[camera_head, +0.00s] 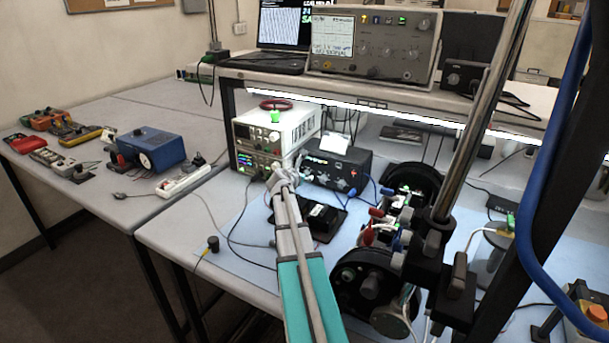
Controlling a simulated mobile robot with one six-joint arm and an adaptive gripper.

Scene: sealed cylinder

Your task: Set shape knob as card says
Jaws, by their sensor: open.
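A small white card (335,143) stands on or just behind a black box (338,170) on the bench. Its writing is too small to read. The box front has a small green display, small controls and a blue cable. I cannot tell which control is the shape knob. My gripper (284,176) is at the far end of my teal and grey arm, which comes up from the bottom. In the picture it lies left of the black box and overlaps the front of the white instruments. Its fingers are small and hard to separate; it is open and nothing shows in it.
White stacked instruments (270,138) stand left of the black box. An oscilloscope (374,45) and laptop (284,25) are on the shelf above. A cylinder rig with black end discs (368,283) and a metal post crowd the right. A blue box (151,147) sits left.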

